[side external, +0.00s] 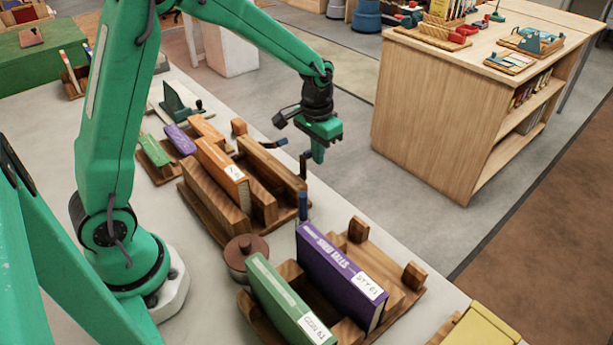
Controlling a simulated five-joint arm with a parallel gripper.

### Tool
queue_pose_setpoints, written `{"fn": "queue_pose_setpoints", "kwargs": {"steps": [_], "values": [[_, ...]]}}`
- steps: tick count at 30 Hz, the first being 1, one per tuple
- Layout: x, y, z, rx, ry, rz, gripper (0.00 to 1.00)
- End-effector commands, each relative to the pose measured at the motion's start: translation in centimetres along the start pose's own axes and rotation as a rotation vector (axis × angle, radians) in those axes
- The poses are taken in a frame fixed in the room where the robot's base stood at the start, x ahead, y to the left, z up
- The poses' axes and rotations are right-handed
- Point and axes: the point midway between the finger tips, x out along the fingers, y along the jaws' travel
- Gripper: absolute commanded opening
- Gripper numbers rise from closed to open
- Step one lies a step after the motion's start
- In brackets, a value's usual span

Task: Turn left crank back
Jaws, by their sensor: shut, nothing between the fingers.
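A wooden book rack (202,200) stands on the light table and holds an orange book (222,170) between its wooden walls. At its far right end are a small dark blue handle (279,143) and a dark upright bar (303,165). A second dark blue upright handle (303,206) sits lower, at the rack's near right corner. These look like crank parts, but I cannot tell which is the left crank. My gripper (318,156) points down, shut and empty, to the right of the rack. It appears apart from the handles, though depth is unclear.
In front, another wooden rack (405,294) holds a purple book (338,270) and a green book (285,305). A round brown lidded pot (245,256) stands between the racks. Smaller books and a green device (178,104) are farther back. A wooden cabinet (440,110) stands across the floor.

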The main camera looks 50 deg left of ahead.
Motion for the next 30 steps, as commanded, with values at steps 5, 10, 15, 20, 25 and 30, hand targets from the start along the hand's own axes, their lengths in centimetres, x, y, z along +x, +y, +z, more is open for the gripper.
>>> {"fn": "queue_pose_setpoints", "kwargs": {"steps": [5, 10, 15, 20, 25, 30], "values": [[2.71, -0.66, 1.78, -0.009, -0.059, 0.0, 0.0], [2.71, -0.67, 1.78, -0.01, -0.059, 0.0, 0.0], [2.7, -0.76, 1.83, -0.011, -0.059, 0.0, 0.0], [2.7, -1.09, 2.04, -0.012, -0.06, 0.0, 0.0], [2.69, -1.45, 2.3, -0.011, -0.061, 0.0, 0.0], [2.55, -1.45, 2.49, -0.009, -0.066, 0.001, 0.0]]}}
